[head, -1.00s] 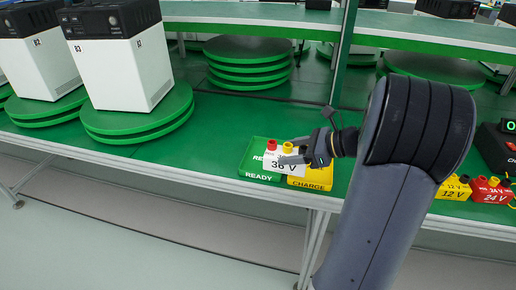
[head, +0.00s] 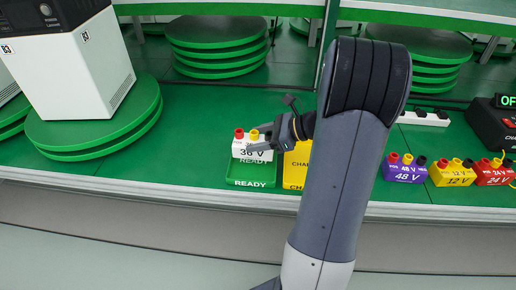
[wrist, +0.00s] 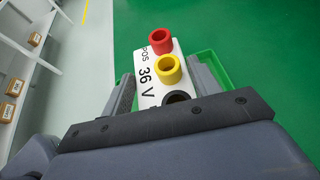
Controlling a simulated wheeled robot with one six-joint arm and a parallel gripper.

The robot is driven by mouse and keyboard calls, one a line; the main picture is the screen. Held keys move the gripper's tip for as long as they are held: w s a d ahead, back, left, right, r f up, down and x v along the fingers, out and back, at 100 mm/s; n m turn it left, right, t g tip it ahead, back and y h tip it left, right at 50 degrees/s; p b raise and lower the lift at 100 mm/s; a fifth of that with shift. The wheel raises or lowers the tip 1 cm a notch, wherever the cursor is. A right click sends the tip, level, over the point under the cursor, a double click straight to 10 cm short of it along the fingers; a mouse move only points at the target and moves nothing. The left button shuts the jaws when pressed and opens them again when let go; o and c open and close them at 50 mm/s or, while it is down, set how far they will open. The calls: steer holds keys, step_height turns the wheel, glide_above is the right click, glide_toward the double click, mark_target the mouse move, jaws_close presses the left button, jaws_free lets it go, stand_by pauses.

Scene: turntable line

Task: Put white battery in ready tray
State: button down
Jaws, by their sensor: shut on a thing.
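The white battery (head: 252,152), marked 36 V with red and yellow terminals on top, is between the fingers of my gripper (head: 262,146). In the wrist view the battery (wrist: 146,84) sits between both jaws, with a dark third terminal partly covered by the gripper body. The green ready tray (head: 250,183) lies on the green bench top near its front edge. The battery is over the rear part of this tray in the head view; whether it touches the tray cannot be told. A tray edge (wrist: 212,66) shows beside the battery in the wrist view.
The yellow charge tray (head: 294,168) stands just right of the ready tray, partly behind my arm. Purple 48 V (head: 404,172), yellow 12 V (head: 452,176) and red 24 V (head: 494,175) batteries stand to the right. A green turntable (head: 100,135) bears a white machine at left.

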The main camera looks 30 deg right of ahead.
steer(key=shift+f+b, duration=0.3)
steer(key=shift+f, duration=1.4)
steer(key=shift+f, duration=0.1)
steer(key=shift+f, duration=0.1)
steer(key=shift+c, duration=2.1)
jaws_free()
steer(key=shift+r, duration=0.25)
steer(key=p+v, duration=0.1)
steer(key=v, duration=1.1)
steer(key=shift+a+f, duration=0.1)
steer(key=shift+f, duration=0.1)
